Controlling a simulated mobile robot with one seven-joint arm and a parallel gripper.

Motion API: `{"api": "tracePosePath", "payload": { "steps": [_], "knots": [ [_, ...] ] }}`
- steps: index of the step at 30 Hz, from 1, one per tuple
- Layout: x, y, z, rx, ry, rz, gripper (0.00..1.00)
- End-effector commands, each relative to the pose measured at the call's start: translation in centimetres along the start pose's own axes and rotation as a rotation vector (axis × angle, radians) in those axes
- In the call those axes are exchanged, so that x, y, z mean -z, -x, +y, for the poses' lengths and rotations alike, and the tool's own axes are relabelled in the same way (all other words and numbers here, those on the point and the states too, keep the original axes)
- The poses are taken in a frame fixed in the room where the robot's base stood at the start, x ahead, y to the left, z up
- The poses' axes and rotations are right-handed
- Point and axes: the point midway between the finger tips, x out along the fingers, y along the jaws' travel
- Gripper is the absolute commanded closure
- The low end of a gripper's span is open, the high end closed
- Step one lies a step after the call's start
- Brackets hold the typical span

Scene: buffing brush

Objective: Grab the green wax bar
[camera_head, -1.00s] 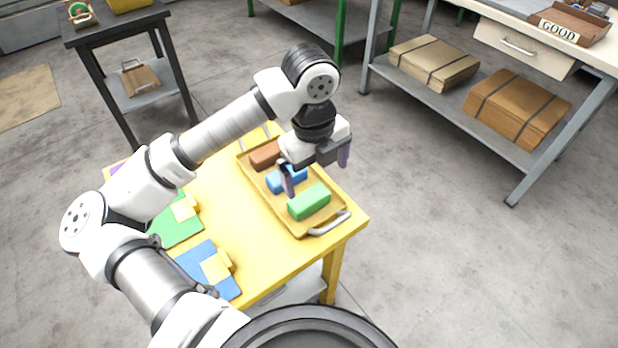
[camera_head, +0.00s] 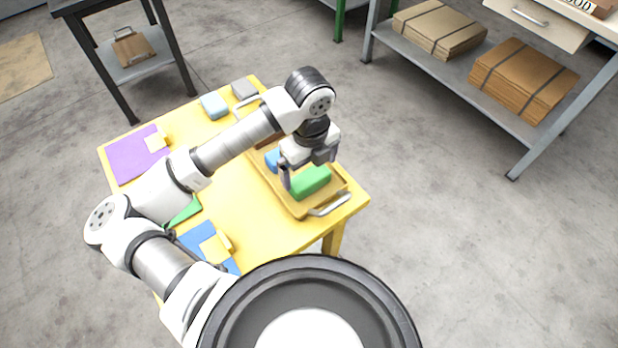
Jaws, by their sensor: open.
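The green wax bar (camera_head: 311,182) lies in the front end of a yellow tray (camera_head: 295,208) with metal handles, on the yellow table. My gripper (camera_head: 308,170) is open and points down, right at the bar. One finger shows at the bar's left end and the other behind its right side. I cannot tell whether the fingers touch it. A blue bar (camera_head: 272,159) lies behind it in the tray, partly hidden by my gripper. A brown bar (camera_head: 268,138) farther back is mostly hidden by my arm.
Floor between is clear.

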Motion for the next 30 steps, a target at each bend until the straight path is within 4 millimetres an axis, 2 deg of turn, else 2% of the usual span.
{"api": "tracePosePath", "payload": {
  "steps": [8,16,24,30],
  "knots": [
    [0.0,-3.7,0.2,0.0,0.003,0.003,0.0],
    [0.0,-4.2,0.2,0.001,0.001,0.001,0.0],
    [0.0,-4.1,0.2,0.001,0.001,0.001,0.34],
    [0.0,-4.1,0.2,0.001,0.001,0.001,0.36]
  ]
}}
